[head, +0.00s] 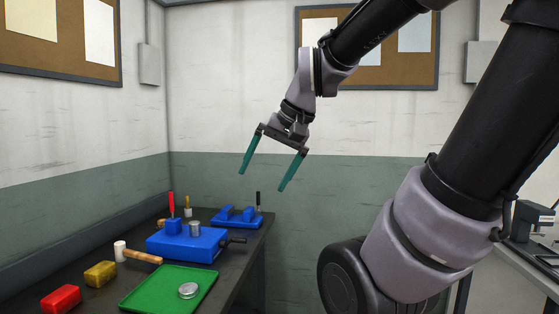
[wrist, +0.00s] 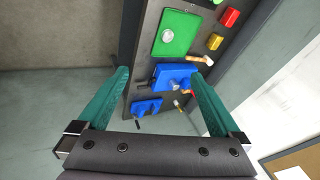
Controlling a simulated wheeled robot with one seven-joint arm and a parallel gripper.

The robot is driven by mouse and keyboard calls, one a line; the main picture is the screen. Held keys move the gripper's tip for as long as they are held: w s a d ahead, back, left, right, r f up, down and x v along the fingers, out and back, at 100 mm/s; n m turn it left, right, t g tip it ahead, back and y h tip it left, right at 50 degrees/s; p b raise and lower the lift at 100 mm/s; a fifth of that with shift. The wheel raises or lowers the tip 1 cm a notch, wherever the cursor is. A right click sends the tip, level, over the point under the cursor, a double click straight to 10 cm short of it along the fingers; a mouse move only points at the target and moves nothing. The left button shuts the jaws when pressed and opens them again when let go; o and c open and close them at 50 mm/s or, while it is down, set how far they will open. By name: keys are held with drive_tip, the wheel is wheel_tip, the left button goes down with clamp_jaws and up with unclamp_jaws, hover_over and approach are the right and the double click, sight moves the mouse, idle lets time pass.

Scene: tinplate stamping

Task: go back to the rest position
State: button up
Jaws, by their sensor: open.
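My gripper (head: 268,170) is raised in the air in the head view, above and to the right of the workbench. Its two teal fingers are spread wide with nothing between them. In the wrist view my gripper (wrist: 155,75) is also open and empty, with the bench below and beyond the fingers. Part of the bench is hidden behind the right finger in that view.
The dark bench (head: 100,281) holds a blue press (head: 200,244), a second blue fixture (head: 236,216), a green tray (head: 150,294) with a metal tin (head: 188,290), a mallet (head: 140,255), a yellow block (head: 100,273) and a red block (head: 61,298). The air around my gripper is clear.

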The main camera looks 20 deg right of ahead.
drive_tip(key=shift+s+d+r+n+t+h, duration=0.15)
drive_tip(key=shift+s+d+r+t+h, duration=0.3)
drive_tip(key=shift+d+r, duration=0.2)
drive_tip(key=shift+s+d+r+n+t+h, duration=0.15)
drive_tip(key=shift+s+d+r+t+h, duration=0.15)
drive_tip(key=shift+d+r+t, duration=0.3)
idle(0.4)
